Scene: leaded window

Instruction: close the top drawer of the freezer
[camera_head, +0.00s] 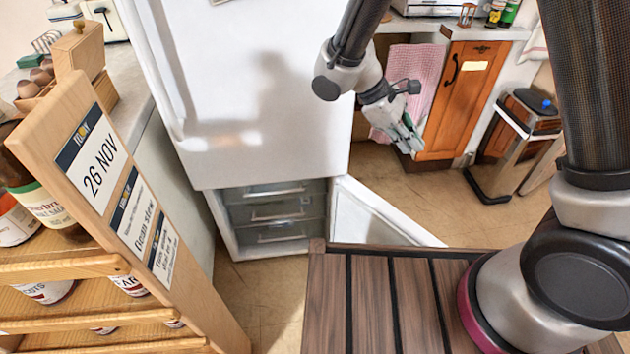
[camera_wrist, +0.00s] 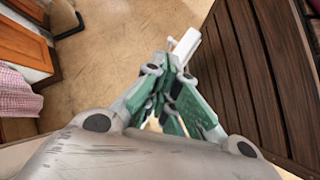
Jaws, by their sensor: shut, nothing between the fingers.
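The freezer compartment sits low under the white fridge door (camera_head: 265,95). Its top drawer (camera_head: 268,190) is a clear-fronted drawer with a pale handle, above two similar drawers (camera_head: 280,212). The upper part of the top drawer is hidden by the fridge body, and I cannot tell how far it sticks out. The white freezer door (camera_head: 375,218) stands open to the right. My gripper (camera_head: 412,145) is shut and empty, right of the fridge and above the open freezer door, apart from the drawers. In the wrist view my gripper (camera_wrist: 172,75) points over the floor; no drawer shows there.
My slatted wooden deck (camera_head: 390,300) lies in front of the freezer door. A wooden spice rack (camera_head: 120,200) stands close at left. An orange cabinet (camera_head: 462,95) with a pink towel (camera_head: 415,80) and a bin (camera_head: 515,140) are behind at right. Floor (camera_head: 455,210) is clear between.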

